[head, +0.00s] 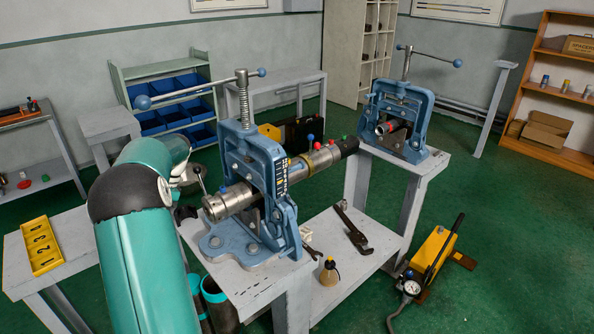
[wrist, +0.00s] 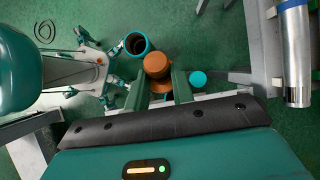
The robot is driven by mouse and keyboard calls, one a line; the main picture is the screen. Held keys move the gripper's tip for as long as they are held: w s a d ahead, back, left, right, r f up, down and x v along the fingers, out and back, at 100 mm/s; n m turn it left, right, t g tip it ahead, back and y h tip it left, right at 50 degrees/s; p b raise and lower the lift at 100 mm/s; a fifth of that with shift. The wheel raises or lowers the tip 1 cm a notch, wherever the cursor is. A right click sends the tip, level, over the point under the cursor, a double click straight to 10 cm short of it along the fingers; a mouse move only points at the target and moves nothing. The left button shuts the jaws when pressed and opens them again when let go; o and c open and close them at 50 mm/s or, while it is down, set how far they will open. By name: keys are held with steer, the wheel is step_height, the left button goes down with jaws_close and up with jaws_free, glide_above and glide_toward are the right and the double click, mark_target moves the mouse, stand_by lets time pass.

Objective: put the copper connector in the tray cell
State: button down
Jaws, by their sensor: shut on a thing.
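The copper connector (wrist: 157,66) shows in the wrist view as an orange-brown round piece. It sits between the two green fingers of my gripper (wrist: 160,84), which is shut on it. The connector is held above the green floor. The yellow tray (head: 38,261) lies on a grey table at the left of the head view, with numbered cells in a row. My arm stands between the tray and the vise bench in that view. I cannot make out the connector there. The tray does not show clearly in the wrist view.
A blue pipe vise (head: 252,175) holds a steel pipe on the grey bench right of my arm. A second blue vise (head: 400,115) stands behind it. Teal-rimmed tubes (head: 217,298) stand below the bench. A yellow pump (head: 434,262) is on the floor at right.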

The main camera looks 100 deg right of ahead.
steer(key=shift+s+d+f+t+y, duration=0.15)
steer(key=shift+s+t+y, duration=0.25)
steer(key=shift+t, duration=0.4)
steer(key=shift+w+t+y, duration=0.3)
steer(key=shift+t+y, duration=0.4)
steer(key=shift+t, duration=0.2)
